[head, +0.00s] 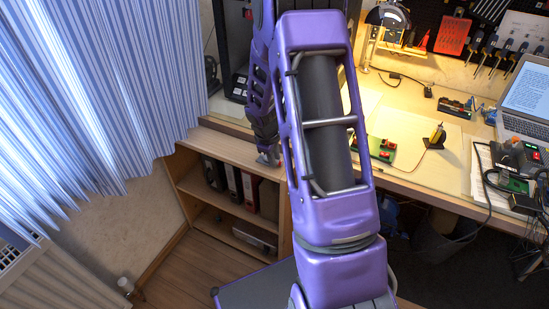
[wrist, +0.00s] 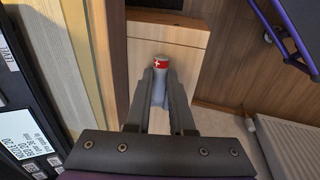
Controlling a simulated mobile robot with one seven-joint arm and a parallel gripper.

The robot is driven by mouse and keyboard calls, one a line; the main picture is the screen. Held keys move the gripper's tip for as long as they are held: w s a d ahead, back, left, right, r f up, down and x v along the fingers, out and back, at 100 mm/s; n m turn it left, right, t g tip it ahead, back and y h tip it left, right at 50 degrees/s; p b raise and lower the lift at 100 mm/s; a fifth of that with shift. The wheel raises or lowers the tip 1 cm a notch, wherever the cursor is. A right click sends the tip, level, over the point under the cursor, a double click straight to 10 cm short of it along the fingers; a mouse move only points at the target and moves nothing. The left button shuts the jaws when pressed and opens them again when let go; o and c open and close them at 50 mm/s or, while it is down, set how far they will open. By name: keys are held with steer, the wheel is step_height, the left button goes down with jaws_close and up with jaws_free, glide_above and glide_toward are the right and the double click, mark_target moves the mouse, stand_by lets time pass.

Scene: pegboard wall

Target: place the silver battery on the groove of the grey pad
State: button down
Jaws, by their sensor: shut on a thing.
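My gripper (wrist: 160,88) is shut on the silver battery (wrist: 159,92), which has a red end with a white plus sign. The battery sits between the two fingers, its red end showing at their tips. In the head view my gripper (head: 268,157) hangs over the low wooden bookshelf, left of the workbench; the battery is too small there to make out. I cannot make out the grey pad or its groove in either view.
The low bookshelf (head: 224,150) holds several binders. A black device with a lit display (wrist: 25,125) lies at the left of the wrist view. The workbench (head: 400,125) carries green boards and a laptop (head: 525,95). A striped curtain (head: 90,90) hangs at left.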

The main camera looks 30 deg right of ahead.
steer(key=shift+f, duration=0.2)
steer(key=c, duration=1.1)
jaws_free()
steer(key=shift+r, duration=0.1)
steer(key=p+v, duration=0.2)
steer(key=v, duration=1)
steer(key=shift+r+p, duration=0.15)
steer(key=shift+p, duration=0.2)
